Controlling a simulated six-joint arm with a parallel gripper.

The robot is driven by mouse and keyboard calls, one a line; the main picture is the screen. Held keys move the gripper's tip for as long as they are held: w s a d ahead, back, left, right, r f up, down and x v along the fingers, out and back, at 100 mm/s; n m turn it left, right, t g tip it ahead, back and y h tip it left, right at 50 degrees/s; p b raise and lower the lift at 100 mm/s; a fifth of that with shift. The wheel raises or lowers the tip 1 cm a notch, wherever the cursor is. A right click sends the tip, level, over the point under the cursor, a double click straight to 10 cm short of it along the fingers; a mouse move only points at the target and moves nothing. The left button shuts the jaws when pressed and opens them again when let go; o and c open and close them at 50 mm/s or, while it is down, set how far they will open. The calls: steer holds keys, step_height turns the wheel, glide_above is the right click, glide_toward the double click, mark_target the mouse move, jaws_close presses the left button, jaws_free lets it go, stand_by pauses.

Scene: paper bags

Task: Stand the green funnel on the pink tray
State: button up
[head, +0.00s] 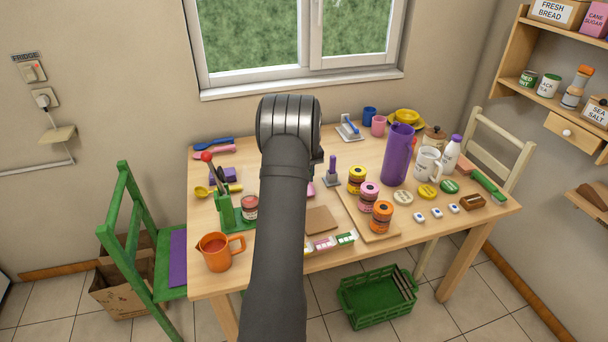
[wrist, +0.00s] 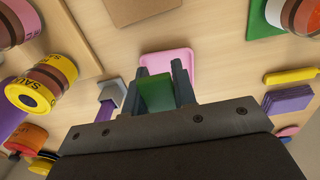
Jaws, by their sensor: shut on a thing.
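My gripper (wrist: 160,72) is shut on a green piece (wrist: 156,92), which I take to be the green funnel. Only a blocky green face of it shows between the two dark fingers; the rest is hidden. The pink tray (wrist: 172,60) lies on the table just past the fingertips in the wrist view, and the funnel overlaps part of it there. I cannot tell the gap between them. In the head view my arm hides the gripper, the funnel and most of the tray; a small pink edge (head: 311,189) shows beside the arm.
A grey tool with a purple handle (head: 332,173) stands close to the tray. Yellow, pink and orange jars (head: 369,195) stand on a board to the right. A brown board (head: 322,220) lies in front. A green holder (head: 227,211) and an orange mug (head: 215,251) are to the left.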

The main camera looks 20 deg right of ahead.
steer(key=shift+f, duration=3.35)
steer(key=o, duration=1)
steer(key=shift+o, duration=0.2)
steer(key=shift+r, duration=0.1)
step_height(320, 180, up, 17)
steer(key=shift+w+r, duration=0.1)
